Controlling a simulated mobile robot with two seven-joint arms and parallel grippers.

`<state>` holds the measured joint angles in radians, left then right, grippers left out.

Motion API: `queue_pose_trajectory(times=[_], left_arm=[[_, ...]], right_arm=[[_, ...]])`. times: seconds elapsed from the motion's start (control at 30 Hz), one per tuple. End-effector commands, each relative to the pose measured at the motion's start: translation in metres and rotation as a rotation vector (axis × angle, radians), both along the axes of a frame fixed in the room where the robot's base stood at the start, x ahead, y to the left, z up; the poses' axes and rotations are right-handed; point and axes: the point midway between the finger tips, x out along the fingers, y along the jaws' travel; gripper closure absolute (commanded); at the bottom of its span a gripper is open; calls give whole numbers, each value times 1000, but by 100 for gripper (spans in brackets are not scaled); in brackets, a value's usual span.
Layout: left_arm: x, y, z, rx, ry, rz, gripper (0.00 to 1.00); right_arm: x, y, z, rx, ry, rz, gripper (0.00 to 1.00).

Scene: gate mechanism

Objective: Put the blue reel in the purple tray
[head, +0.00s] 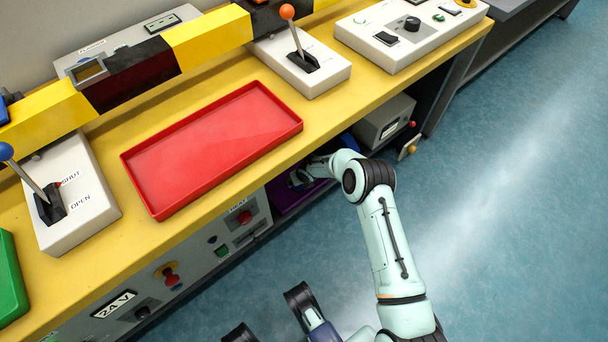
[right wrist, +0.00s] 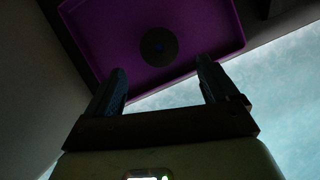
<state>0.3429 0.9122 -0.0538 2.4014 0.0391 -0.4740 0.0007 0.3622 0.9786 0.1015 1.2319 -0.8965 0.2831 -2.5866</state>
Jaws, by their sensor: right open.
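The purple tray (right wrist: 85,30) fills the top of the right wrist view. In the head view, a strip of the purple tray (head: 287,198) shows on the shelf under the bench. A round dark disc (right wrist: 158,46) with a darker centre lies within the tray floor. It may be the blue reel, but the light is too dim to tell its colour. My right gripper (right wrist: 161,79) is open, its two fingers apart and pointing toward the tray, with nothing between them. In the head view it is under the bench edge, partly hidden.
The yellow bench top (head: 330,108) overhangs the shelf. A red tray (head: 210,150) and lever boxes stand on it. A grey box (head: 384,122) stands on the shelf to the right. A blue thing (head: 346,142) shows partly behind my arm. The floor in front is clear.

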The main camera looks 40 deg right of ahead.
Motion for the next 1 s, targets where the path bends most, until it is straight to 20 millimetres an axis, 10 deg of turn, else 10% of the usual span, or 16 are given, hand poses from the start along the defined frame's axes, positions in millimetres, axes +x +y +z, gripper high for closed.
queue_pose_trajectory(times=[0.3,0.57,1.0], left_arm=[[39,-5,32,9,-133,-10,57],[46,-6,35,9,-153,-11,57],[45,-6,35,10,-151,-10,57]], right_arm=[[-21,5,53,-1,-1,2,13],[-43,25,44,126,13,-162,13],[-197,142,-12,853,238,-1843,13]])
